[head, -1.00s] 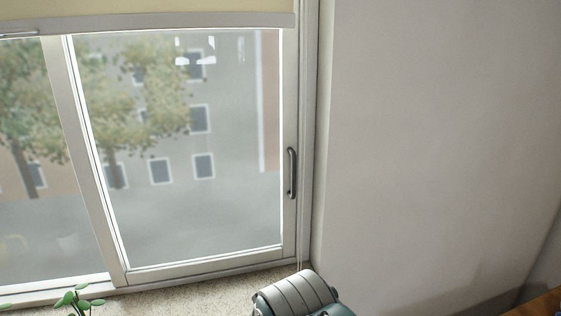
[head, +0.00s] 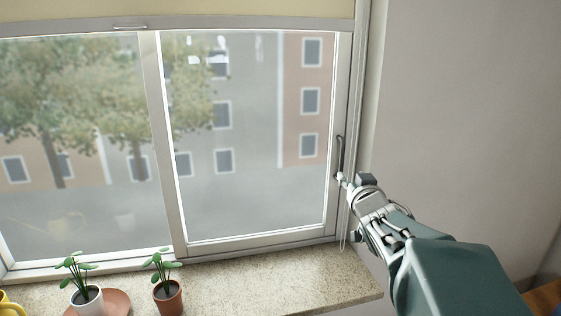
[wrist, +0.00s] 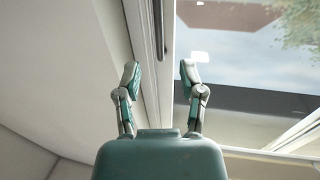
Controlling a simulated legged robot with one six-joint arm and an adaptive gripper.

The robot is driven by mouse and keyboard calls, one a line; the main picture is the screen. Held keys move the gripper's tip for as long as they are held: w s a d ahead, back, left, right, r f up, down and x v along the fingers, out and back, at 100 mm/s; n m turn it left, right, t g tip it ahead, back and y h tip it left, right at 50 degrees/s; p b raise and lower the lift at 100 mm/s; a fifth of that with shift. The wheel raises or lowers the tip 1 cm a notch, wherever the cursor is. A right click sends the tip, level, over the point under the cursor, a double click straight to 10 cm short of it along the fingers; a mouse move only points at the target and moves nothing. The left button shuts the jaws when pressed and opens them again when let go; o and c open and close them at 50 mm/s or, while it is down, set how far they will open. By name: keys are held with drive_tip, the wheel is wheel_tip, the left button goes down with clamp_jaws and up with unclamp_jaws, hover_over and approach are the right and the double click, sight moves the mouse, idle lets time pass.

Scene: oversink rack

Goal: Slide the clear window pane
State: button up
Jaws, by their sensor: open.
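The clear window pane (head: 250,140) is the right-hand sliding sash in a light frame, and it stands shut against the right jamb. Its dark vertical handle (head: 341,152) is on the sash's right stile. My gripper (head: 350,180) is at the lower end of the handle, with its fingers partly hidden by its own body. In the wrist view my gripper (wrist: 160,74) is open with nothing between its fingers. The dark handle (wrist: 159,28) shows ahead, roughly in line with the gap, and the pane (wrist: 235,50) is to its right.
A speckled sill (head: 290,282) runs below the window, with two potted plants (head: 88,300) (head: 167,296) and part of a yellow object (head: 8,305) at left. A bare wall (head: 460,110) is at right. A cream blind (head: 230,8) hangs above.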

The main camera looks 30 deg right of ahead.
sight(342, 162)
drive_tip(key=x, duration=0.8)
drive_tip(key=shift+w+d+f, duration=0.1)
drive_tip(key=shift+w+f, duration=0.05)
drive_tip(key=shift+w, duration=0.05)
drive_tip(key=shift+w+d, duration=0.2)
drive_tip(key=shift+w, duration=0.4)
drive_tip(key=shift+w+d, duration=0.15)
drive_tip(key=shift+d, duration=0.05)
clamp_jaws()
